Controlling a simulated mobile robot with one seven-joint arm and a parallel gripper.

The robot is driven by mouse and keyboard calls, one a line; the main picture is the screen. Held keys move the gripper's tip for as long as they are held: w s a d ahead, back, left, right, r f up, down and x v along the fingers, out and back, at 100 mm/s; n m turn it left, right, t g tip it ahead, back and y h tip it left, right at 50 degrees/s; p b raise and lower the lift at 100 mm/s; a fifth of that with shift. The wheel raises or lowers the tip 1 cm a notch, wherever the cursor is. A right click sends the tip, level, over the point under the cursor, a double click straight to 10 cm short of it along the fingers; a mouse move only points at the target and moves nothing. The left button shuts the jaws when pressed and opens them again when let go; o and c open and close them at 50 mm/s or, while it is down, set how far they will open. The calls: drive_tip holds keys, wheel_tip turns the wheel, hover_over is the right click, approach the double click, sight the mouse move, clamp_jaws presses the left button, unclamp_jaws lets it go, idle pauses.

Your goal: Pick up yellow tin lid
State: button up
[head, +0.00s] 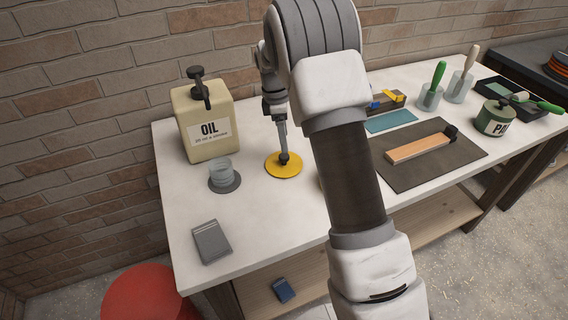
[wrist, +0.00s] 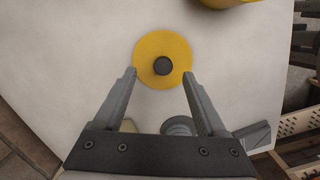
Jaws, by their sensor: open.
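The yellow tin lid (head: 272,172) is a flat round disc with a dark knob in its middle. It lies on the white workbench, right of the oil can. In the wrist view the yellow tin lid (wrist: 150,48) shows whole at the top middle. My gripper (head: 284,148) points down over the lid. In the wrist view my gripper (wrist: 160,74) is open and empty, its fingertips on either side of the dark knob, overlapping the lid's edges in the picture. I cannot tell how high the fingertips are above the lid.
An oil can (head: 205,120) and a glass jar (head: 222,172) stand left of the lid. A grey box (head: 211,242) lies near the front edge. A yellow container (wrist: 222,3) is partly seen in the wrist view. A dark mat (head: 455,165) with a wooden-bodied tool lies right of my arm.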

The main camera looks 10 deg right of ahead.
sight(284, 155)
drive_tip(key=f, duration=0.5)
drive_tip(key=shift+s+f, duration=0.25)
drive_tip(key=shift+f, duration=0.05)
drive_tip(key=shift+a, duration=0.1)
clamp_jaws()
